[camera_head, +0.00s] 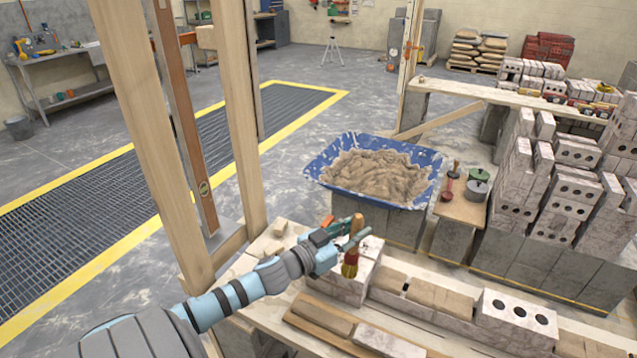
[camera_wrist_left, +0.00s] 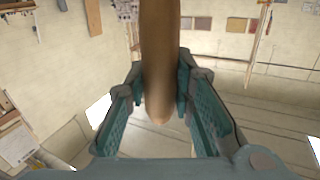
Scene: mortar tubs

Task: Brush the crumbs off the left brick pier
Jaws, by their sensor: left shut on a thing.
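My left gripper (camera_head: 347,238) reaches in from the lower left and is shut on the wooden handle of a brush (camera_head: 350,262). The brush is upright, with a red band and yellowish bristles pointing down. In the left wrist view the handle (camera_wrist_left: 160,65) stands between the teal fingers. The left brick pier (camera_head: 345,286), of pale whitish brick, is right under and behind the brush. I cannot tell whether the bristles touch its top. The gripper and brush hide part of the top, and I cannot make out crumbs on it. My right gripper is not in view.
Timber posts (camera_head: 241,110) stand left of the pier. A blue tub (camera_head: 431,160) of mortar is behind it. A low course of bricks (camera_head: 516,316) runs to the right. Stacked bricks (camera_head: 562,185) and a board with small pots (camera_head: 461,208) are at the right.

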